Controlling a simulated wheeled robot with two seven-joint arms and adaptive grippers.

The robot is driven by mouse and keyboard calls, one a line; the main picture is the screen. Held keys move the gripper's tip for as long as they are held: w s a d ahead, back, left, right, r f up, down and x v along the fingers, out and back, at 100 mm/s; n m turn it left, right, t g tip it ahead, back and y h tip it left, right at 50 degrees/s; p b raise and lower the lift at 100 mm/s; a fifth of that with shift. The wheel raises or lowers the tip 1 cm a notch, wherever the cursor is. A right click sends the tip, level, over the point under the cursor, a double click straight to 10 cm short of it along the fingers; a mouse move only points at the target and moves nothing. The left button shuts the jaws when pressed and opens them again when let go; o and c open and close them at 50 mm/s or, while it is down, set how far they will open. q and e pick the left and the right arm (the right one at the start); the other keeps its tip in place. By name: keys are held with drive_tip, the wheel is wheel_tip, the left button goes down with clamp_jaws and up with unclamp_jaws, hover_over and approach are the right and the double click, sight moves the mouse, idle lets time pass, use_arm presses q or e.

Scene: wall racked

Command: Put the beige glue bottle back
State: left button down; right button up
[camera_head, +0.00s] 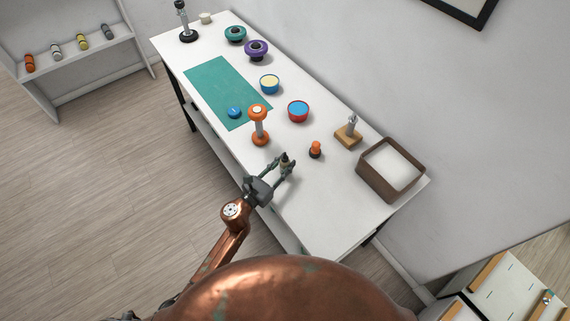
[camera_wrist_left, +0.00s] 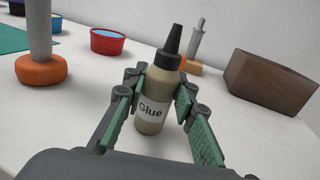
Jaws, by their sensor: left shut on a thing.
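The beige glue bottle (camera_wrist_left: 152,103) has a black pointed cap and a white label reading "Glue". It is upright between the two fingers of my left gripper (camera_wrist_left: 160,82), which is shut on it. In the head view the bottle (camera_head: 285,159) is small and partly hidden by the fingers of my left gripper (camera_head: 284,164), over the near part of the white table (camera_head: 315,205). I cannot tell whether its base touches the table. My right gripper is not in view.
An orange-ended spool (camera_head: 259,125), a small orange-topped item (camera_head: 315,149), a wooden block with a metal post (camera_head: 348,134) and a brown open box (camera_head: 388,183) stand nearby. A red bowl (camera_head: 298,111) and green mat (camera_head: 222,91) lie farther off. A wall rack (camera_head: 75,54) holds several small bottles.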

use_arm(q)
drive_tip(key=shift+f, duration=0.2)
drive_tip(key=c, duration=1.6)
unclamp_jaws()
drive_tip(key=shift+r, duration=0.1)
drive_tip(key=shift+r, duration=0.1)
drive_tip(key=shift+s+a, duration=0.15)
drive_tip(key=v, duration=1)
drive_tip(key=shift+s+a+b, duration=0.2)
drive_tip(key=shift+s+b, duration=0.05)
drive_tip(key=shift+b, duration=0.15)
drive_tip(key=shift+s+a, duration=0.3)
drive_tip(key=shift+s, duration=0.05)
drive_tip(key=shift+r, duration=0.1)
